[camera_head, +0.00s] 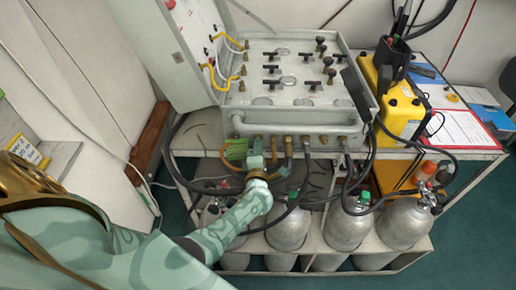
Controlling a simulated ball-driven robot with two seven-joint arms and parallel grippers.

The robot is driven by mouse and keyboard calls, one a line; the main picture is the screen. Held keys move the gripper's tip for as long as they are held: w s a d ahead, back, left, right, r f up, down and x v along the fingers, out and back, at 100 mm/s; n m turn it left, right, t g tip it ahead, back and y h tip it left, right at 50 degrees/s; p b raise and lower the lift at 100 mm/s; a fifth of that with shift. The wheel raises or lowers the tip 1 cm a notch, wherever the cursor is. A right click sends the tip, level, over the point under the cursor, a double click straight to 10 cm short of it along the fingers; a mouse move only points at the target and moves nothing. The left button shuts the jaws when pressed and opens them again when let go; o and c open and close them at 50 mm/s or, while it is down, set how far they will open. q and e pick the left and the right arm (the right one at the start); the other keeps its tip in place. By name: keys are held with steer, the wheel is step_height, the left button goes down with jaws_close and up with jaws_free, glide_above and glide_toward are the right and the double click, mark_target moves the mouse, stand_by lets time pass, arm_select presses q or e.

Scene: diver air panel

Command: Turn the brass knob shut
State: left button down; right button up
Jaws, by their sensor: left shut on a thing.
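My left gripper (259,154), pale green at the end of my left arm, reaches up to the lower front edge of the grey air panel (300,118). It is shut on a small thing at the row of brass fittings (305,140). That thing looks like the brass knob, but the fingers hide nearly all of it. The panel's top carries several black T-handles and black round knobs (320,40). My right gripper is not in view.
Grey gas cylinders (346,230) stand in a rack below, with black hoses looping in front. A yellow case (402,112) and a red-edged sheet (458,129) lie on the bench at right. The open white lid (180,58) stands at left.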

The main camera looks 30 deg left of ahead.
arm_select(q)
steer(key=shift+f, duration=0.1)
stand_by(0.3)
steer(key=c, duration=1.5)
jaws_free()
steer(key=shift+s+d, duration=0.1)
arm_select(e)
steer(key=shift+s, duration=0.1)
